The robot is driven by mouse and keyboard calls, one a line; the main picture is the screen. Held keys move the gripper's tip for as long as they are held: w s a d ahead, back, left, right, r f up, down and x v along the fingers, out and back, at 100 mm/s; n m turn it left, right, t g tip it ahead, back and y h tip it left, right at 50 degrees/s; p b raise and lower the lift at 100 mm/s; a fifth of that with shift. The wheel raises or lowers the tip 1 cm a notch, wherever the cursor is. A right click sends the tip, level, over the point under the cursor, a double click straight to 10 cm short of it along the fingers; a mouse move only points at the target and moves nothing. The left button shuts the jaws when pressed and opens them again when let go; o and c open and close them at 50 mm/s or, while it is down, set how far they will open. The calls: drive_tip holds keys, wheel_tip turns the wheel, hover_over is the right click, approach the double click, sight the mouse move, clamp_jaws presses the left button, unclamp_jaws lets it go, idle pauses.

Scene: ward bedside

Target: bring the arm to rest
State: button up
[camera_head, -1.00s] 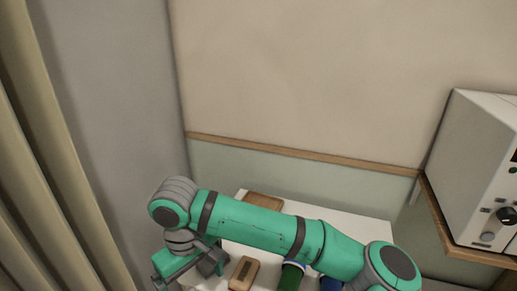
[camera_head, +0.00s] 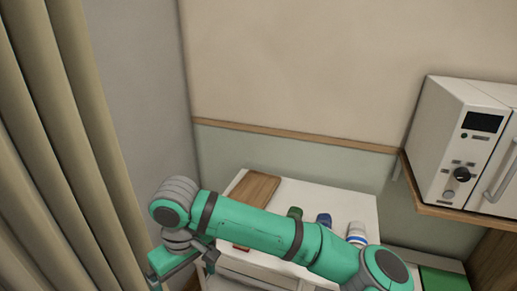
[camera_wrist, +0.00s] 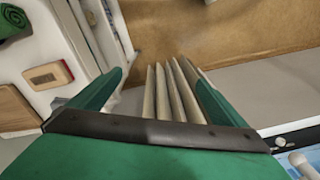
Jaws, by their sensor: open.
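My arm (camera_head: 262,230) reaches across the lower part of the head view, in front of the white bedside table (camera_head: 335,196). My gripper (camera_head: 188,268) is at its left end, low in the picture, beside the table's left side and partly cut off by the frame edge. In the wrist view, my gripper (camera_wrist: 157,98) has its two green fingers spread apart. Nothing is held between them; the folds of the curtain (camera_wrist: 172,92) show behind the gap.
A wooden board (camera_head: 253,190), green (camera_head: 294,213), blue (camera_head: 323,220) and white-blue (camera_head: 357,233) items are on the table, partly behind my arm. A small wooden block (camera_wrist: 48,75) lies there too. A microwave (camera_head: 455,140) stands on a shelf at right; curtain (camera_head: 60,150) hangs left.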

drive_tip(key=w+a+r+m+t+y, duration=0.1)
drive_tip(key=a+r+m+t+y, duration=0.1)
drive_tip(key=a+y, duration=0.65)
drive_tip(key=a+r+m+t+y, duration=0.1)
drive_tip(key=a+r+t+y, duration=0.15)
drive_tip(key=a+y, duration=0.65)
drive_tip(key=s+d+f+m+t+h, duration=0.2)
drive_tip(key=d+f+m+t+h, duration=0.4)
drive_tip(key=d+f, duration=0.3)
drive_tip(key=s+d+f+m+t+h, duration=0.2)
drive_tip(key=d+f+m+t+h, duration=0.45)
drive_tip(key=d+f, duration=0.2)
drive_tip(key=s+d+f+n+h, duration=0.2)
drive_tip(key=s+d, duration=0.6)
drive_tip(key=s, duration=0.4)
drive_tip(key=s+d+f+n+g+h, duration=0.1)
drive_tip(key=s+d+f+n+h, duration=0.2)
drive_tip(key=s+d, duration=0.5)
drive_tip(key=s+n, duration=0.1)
drive_tip(key=s, duration=0.4)
drive_tip(key=shift+d+f+g+h, duration=0.15)
drive_tip(key=shift+d+g+h, duration=0.15)
drive_tip(key=shift+h, duration=0.1)
